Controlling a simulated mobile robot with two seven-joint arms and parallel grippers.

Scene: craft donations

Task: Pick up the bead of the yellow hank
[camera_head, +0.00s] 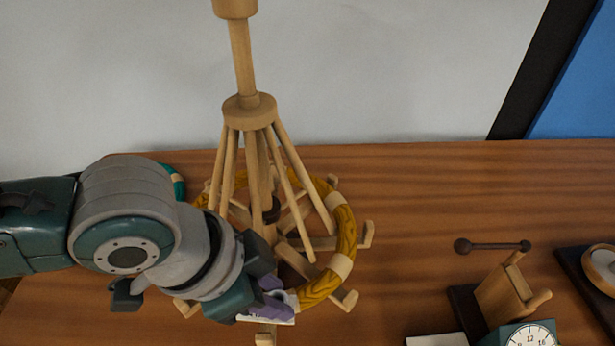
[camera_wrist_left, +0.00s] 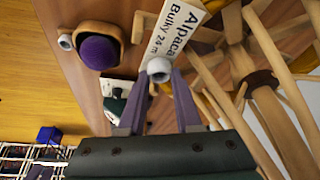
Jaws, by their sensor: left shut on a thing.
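The yellow hank (camera_head: 344,232) is a ring with pale bands, lying around the foot of a wooden swift (camera_head: 249,108). My left gripper (camera_head: 272,292) is at the ring's near side, beside the pegs. In the left wrist view, the purple fingers of this gripper (camera_wrist_left: 159,82) are closed on a small whitish bead (camera_wrist_left: 158,67). A white label (camera_wrist_left: 172,38) reading "Alpaca Bulky 24 m" lies right beside the bead. The label's edge also shows under the gripper in the head view (camera_head: 268,321). The bead is hidden there. My right gripper is not in view.
The swift's slanted ribs stand close to my left gripper. A teal ring (camera_head: 178,180) is partly behind my arm. A dark wooden rod (camera_head: 492,246), a wooden stand (camera_head: 508,292) and a clock (camera_head: 530,335) are at the right. The wooden table (camera_head: 430,190) is clear between.

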